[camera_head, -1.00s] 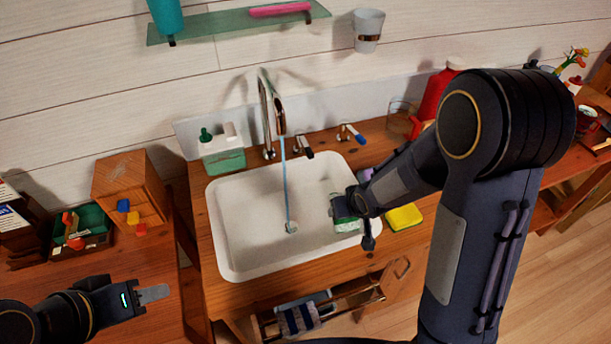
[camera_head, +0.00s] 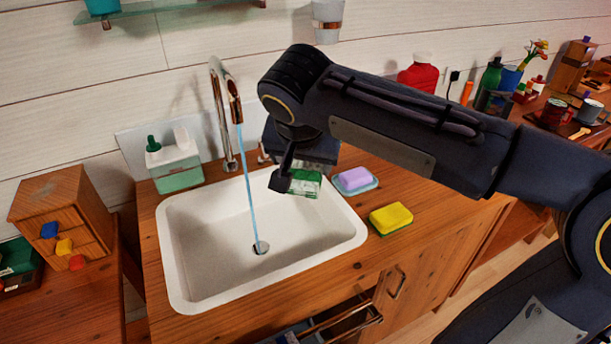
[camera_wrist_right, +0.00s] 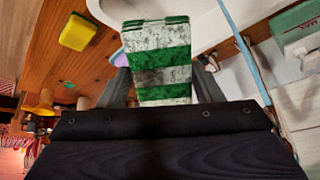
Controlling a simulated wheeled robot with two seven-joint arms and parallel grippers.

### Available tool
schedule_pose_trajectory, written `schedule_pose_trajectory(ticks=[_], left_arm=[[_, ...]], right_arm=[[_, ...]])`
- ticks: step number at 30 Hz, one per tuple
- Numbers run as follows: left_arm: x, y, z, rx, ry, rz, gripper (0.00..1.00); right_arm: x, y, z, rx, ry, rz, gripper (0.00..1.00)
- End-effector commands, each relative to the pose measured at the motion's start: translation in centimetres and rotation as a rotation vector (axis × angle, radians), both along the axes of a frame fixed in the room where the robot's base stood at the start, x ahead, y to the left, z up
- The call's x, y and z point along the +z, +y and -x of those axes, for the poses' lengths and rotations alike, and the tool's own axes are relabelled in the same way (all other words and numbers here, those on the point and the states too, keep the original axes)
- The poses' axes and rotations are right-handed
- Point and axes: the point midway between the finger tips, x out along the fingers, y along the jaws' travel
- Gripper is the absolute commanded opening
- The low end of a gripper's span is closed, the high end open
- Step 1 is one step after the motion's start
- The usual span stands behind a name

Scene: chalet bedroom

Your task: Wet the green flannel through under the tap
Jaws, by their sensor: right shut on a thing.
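The flannel (camera_head: 307,183), banded green and white, is held by my right gripper (camera_head: 292,182) over the far right part of the white sink (camera_head: 190,262). In the right wrist view the flannel (camera_wrist_right: 158,58) sits between the two fingers, its pale bands mottled grey. The tap (camera_head: 222,100) arches over the sink's back left. A thin blue stream of water (camera_head: 248,190) falls from it to the drain (camera_head: 261,247). The flannel is to the right of the stream and apart from it. My arm hides the tap handles. My left gripper is out of view.
A yellow sponge (camera_head: 391,219) and a purple soap on a dish (camera_head: 354,180) lie right of the sink. A green-and-white dispenser (camera_head: 175,165) stands behind its left. A small wooden drawer box (camera_head: 66,220) is at left. The sink's front left is clear.

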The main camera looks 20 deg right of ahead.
Motion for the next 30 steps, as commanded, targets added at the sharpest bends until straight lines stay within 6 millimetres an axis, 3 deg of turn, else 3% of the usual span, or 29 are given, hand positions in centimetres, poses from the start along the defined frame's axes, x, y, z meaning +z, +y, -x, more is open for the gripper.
schedule_pose_trajectory(ticks=[8, 30], left_arm=[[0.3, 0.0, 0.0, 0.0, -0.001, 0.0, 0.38], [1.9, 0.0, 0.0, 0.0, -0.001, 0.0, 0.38]], right_arm=[[0.0, 0.6, -1.2, -0.009, 0.004, 0.002, 0.41], [-1.5, 4.1, -7.6, -0.009, 0.005, 0.003, 0.41]])
